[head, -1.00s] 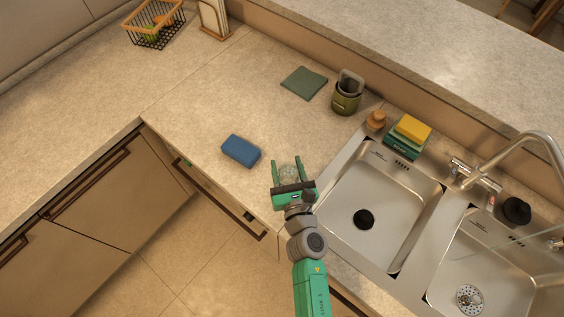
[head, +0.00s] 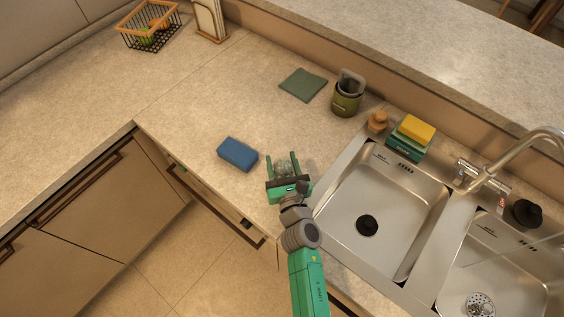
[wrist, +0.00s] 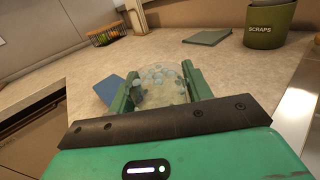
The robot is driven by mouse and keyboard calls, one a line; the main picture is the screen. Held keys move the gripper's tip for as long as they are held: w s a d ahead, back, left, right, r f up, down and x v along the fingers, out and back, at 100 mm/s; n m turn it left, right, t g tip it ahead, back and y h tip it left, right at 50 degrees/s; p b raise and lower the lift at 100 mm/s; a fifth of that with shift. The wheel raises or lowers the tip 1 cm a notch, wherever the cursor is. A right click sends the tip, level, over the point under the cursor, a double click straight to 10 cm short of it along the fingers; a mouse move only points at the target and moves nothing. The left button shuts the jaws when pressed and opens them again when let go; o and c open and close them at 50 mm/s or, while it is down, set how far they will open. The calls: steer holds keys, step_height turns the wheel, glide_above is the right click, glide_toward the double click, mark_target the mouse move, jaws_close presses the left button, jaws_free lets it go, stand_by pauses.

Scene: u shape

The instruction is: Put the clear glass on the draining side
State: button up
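The clear glass (head: 281,168) is small and see-through, and sits low over the counter left of the sinks. In the wrist view the glass (wrist: 160,84) fills most of the gap between my fingers. My gripper (head: 281,163) has its two green fingers spread, one on each side of the glass. The wrist view also shows my gripper (wrist: 162,88), but not whether both fingers press on the glass. The glass's base is hidden. The draining side is not clearly identifiable.
A blue sponge-like block (head: 237,154) lies left of my gripper. The left sink basin (head: 385,210) is on the right, with the second basin (head: 500,265) beyond it. A green scraps pot (head: 347,99), a wooden-topped item (head: 377,121) and a yellow sponge (head: 415,129) line the back. A green cloth (head: 303,85) lies flat.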

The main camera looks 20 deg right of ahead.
steer(key=o, duration=0.4)
steer(key=shift+r+p, duration=0.3)
steer(key=s, duration=0.4)
steer(key=s+a+p, duration=0.1)
steer(key=s, duration=0.3)
steer(key=s+a, duration=0.1)
steer(key=s, duration=0.2)
steer(key=shift+s+a+f, duration=0.15)
steer(key=shift+s+a, duration=0.05)
steer(key=shift+s, duration=0.2)
